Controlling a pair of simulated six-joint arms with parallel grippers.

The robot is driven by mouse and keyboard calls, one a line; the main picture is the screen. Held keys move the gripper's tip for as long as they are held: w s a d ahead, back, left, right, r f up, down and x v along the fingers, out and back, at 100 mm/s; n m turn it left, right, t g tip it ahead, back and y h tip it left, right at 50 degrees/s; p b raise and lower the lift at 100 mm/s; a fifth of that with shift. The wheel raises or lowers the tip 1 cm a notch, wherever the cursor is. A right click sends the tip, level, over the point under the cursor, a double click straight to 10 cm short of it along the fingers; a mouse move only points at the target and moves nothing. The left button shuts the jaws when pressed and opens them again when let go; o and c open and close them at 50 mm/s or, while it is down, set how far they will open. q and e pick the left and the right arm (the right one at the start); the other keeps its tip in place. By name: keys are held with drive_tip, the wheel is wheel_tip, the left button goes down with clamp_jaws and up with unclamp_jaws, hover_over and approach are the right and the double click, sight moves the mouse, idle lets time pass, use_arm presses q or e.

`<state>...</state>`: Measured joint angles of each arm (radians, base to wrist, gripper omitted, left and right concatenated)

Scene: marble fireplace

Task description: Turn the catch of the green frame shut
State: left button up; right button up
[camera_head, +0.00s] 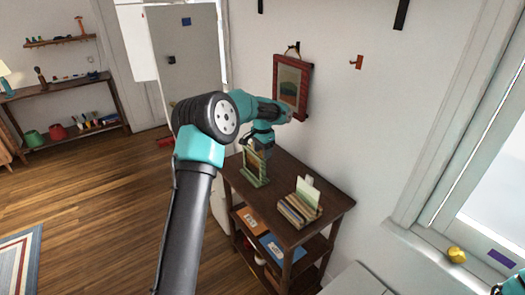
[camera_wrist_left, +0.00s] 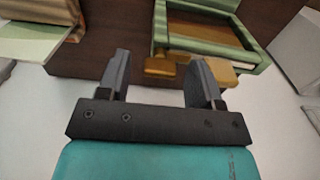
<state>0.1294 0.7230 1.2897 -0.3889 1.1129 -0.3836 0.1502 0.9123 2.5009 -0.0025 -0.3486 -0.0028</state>
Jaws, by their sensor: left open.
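The green frame (camera_head: 255,168) stands upright on the dark wooden table (camera_head: 335,203), at its left end in the head view. In the left wrist view the green frame (camera_wrist_left: 262,57) is at the top right, with brass-coloured pieces at its near edge. One brass piece, seemingly the catch (camera_wrist_left: 159,67), shows between my fingers; another brass piece (camera_wrist_left: 226,70) is partly hidden by the right-hand finger. My left gripper (camera_wrist_left: 160,62) is open and empty, close to the frame's edge. In the head view my left gripper (camera_head: 262,142) is just above and behind the frame, partly hidden.
A holder with cards (camera_head: 300,210) stands on the table to the right of the frame. A red-framed picture (camera_head: 291,88) hangs on the wall behind my arm. An orange hook (camera_head: 357,62) is on the wall.

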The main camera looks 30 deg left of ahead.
use_arm(q)
drive_tip(key=shift+r, duration=0.1)
wheel_tip(320, 180, up, 17)
idle(0.7)
drive_tip(key=shift+r, duration=0.1)
